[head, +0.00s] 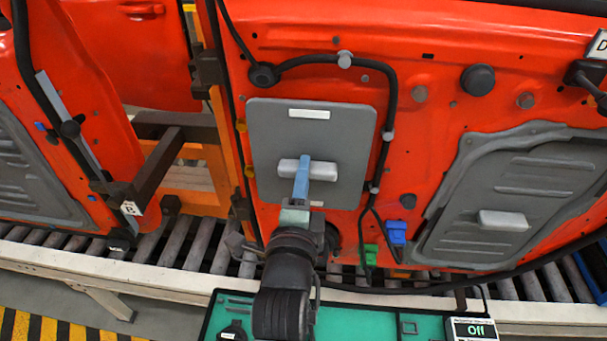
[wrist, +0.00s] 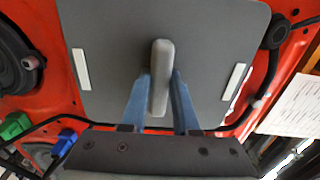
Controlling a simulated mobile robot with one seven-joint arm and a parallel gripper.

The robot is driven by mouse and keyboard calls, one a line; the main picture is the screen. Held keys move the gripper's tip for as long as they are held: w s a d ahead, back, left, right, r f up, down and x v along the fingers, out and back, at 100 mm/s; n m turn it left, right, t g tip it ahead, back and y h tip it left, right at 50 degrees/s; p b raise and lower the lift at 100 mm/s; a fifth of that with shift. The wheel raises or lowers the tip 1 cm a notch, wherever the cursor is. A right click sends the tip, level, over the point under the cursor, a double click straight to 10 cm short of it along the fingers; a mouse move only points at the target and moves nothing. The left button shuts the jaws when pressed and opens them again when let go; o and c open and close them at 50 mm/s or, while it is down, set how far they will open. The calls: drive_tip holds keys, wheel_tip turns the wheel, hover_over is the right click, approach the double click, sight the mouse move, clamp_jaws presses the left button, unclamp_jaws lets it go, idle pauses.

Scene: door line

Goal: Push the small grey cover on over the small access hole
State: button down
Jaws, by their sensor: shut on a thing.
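The small grey cover (head: 275,130) is a flat plate with rounded corners, two white strips and a pale bar handle (head: 322,170) in the middle. It stands before the red door panel (head: 420,130), slightly tilted in the head view. My gripper (head: 301,170) is shut on the handle, with one blue finger on each side of it in the wrist view (wrist: 160,82). The plate (wrist: 105,60) fills the middle of that view. I cannot make out the small access hole; the plate hides the panel behind it. I cannot tell whether the plate touches the panel.
A black cable (head: 391,100) with grey clips runs close round the plate's top and right side. A larger ribbed grey cover (head: 540,180) is on the door at right. Green (head: 371,254) and blue (head: 397,232) connectors sit below right. A roller conveyor (head: 190,245) runs beneath.

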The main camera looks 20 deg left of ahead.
drive_tip(key=shift+b+x, duration=0.4)
drive_tip(key=shift+x, duration=0.55)
idle(0.4)
drive_tip(key=c, duration=0.6)
unclamp_jaws()
drive_tip(key=shift+s, duration=0.1)
drive_tip(key=shift+p+v, duration=0.75)
drive_tip(key=shift+v, duration=11.9)
